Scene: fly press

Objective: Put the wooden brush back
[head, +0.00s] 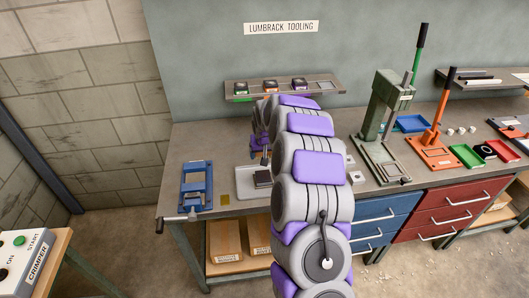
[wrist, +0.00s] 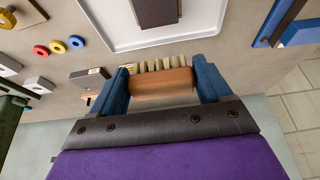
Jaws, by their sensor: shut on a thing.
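The wooden brush (wrist: 162,83) shows in the wrist view, with a brown wooden body and a row of pale bristles along its far side. My gripper (wrist: 163,85) is shut on it, with one blue finger at each end of the wood. The brush is near the edge of a white tray (wrist: 100,28); I cannot tell its exact height. A dark block (wrist: 156,12) lies in the tray. In the head view my arm covers much of the bench middle, and the brush cannot be made out clearly.
A blue fixture (head: 196,187) stands left of the white tray (head: 246,190) on the workbench (head: 190,143). A wall shelf (head: 320,88) holds several small items above. A green press (head: 385,120) and an orange press (head: 438,140) stand to the right. Coloured rings (wrist: 57,47) lie nearby.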

